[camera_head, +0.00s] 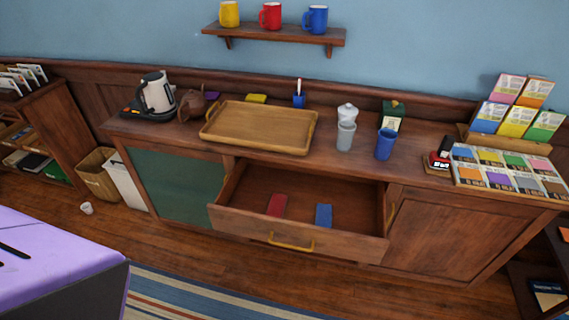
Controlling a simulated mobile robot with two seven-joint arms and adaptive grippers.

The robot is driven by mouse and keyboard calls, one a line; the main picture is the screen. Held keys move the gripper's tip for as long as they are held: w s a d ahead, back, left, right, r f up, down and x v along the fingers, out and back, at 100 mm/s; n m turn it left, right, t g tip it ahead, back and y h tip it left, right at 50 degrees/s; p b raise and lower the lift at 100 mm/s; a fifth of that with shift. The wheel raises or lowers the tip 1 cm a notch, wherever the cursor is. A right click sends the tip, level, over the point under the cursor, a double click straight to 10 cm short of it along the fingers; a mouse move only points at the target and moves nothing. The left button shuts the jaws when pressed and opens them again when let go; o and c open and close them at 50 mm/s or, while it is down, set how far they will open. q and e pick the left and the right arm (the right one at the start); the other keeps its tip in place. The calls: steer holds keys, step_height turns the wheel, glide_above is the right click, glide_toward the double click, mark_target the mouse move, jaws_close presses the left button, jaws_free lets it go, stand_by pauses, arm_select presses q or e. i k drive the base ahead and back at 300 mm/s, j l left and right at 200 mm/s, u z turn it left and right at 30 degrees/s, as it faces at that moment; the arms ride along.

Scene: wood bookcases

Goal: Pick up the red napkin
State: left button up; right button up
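The red napkin (277,206) looks like a flat, folded red rectangle. It lies on the floor of the open drawer (300,250) in the wooden sideboard, left of the drawer's middle. A similar blue folded piece (323,215) lies to its right with a gap between them. The drawer is pulled out and has a yellow handle on its front. Neither of my grippers shows in the head view.
The sideboard top holds a wooden tray (212,136), a kettle (157,93), cups including a blue one (385,144), and a card display (505,172). A purple-topped block (50,255) fills the lower left. Striped rug (190,298) and open floor lie before the drawer.

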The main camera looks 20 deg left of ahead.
mark_target(276, 207)
steer(key=u, duration=0.8)
